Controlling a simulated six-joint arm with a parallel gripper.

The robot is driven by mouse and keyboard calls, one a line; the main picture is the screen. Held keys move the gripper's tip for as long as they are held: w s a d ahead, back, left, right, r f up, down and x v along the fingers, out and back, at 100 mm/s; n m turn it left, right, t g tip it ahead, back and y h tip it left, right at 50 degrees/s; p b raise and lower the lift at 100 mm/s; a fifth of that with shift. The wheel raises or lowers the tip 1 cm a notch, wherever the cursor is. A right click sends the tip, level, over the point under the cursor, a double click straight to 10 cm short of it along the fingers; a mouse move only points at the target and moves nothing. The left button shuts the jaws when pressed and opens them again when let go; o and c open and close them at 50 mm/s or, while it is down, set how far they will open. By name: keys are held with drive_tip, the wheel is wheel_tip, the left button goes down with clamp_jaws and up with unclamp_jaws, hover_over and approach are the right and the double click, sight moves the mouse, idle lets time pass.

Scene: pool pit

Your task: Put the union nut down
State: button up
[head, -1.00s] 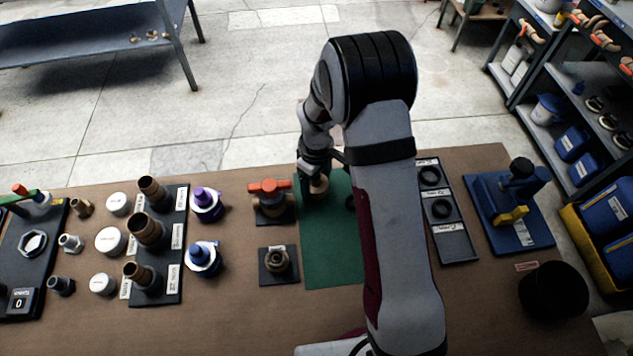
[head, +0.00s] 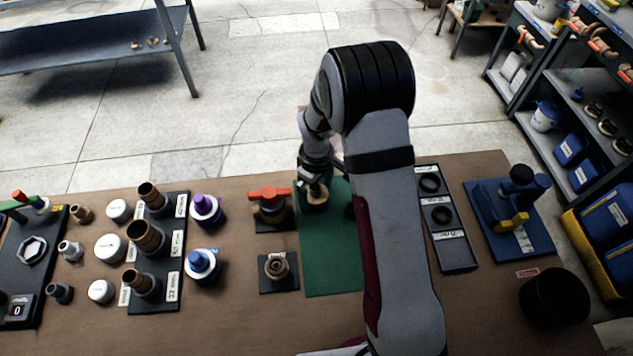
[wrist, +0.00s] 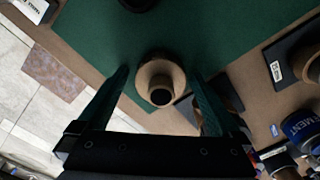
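The union nut, a tan ring-like piece with a dark hole (wrist: 160,76), is between my fingertips in the wrist view, over the green mat (head: 332,262). In the head view it shows below my gripper (head: 314,184) at the mat's far left part, upright and partly hidden by the fingers. In the wrist view my gripper (wrist: 159,72) has one finger on each side of the nut, with a narrow gap showing at least on the left. The fingers look open around it. Whether the nut's underside touches the mat is hard to see.
A valve with an orange handle (head: 268,193) stands close left of my gripper. A fitting (head: 277,267) sits on a black plate nearer. A tray with black rings (head: 455,252) and a blue press-like fixture (head: 519,213) are right. The mat's near part is clear.

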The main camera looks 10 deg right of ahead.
sight(317, 188)
drive_tip(key=s+r+m, duration=0.2)
drive_tip(key=s+r, duration=0.1)
drive_tip(key=r, duration=0.6)
drive_tip(key=s+r+m, duration=0.1)
drive_tip(key=s+r, duration=0.2)
drive_tip(key=r, duration=0.5)
drive_tip(key=s+r+m+y, duration=0.1)
drive_tip(key=s+m, duration=0.4)
drive_tip(key=s, duration=0.5)
drive_tip(key=s+r+m, duration=0.3)
drive_tip(key=s+m, duration=0.3)
drive_tip(key=s, duration=0.5)
drive_tip(key=shift+d+m+y, duration=0.3)
drive_tip(key=shift+d+y, duration=0.1)
drive_tip(key=shift+d, duration=0.05)
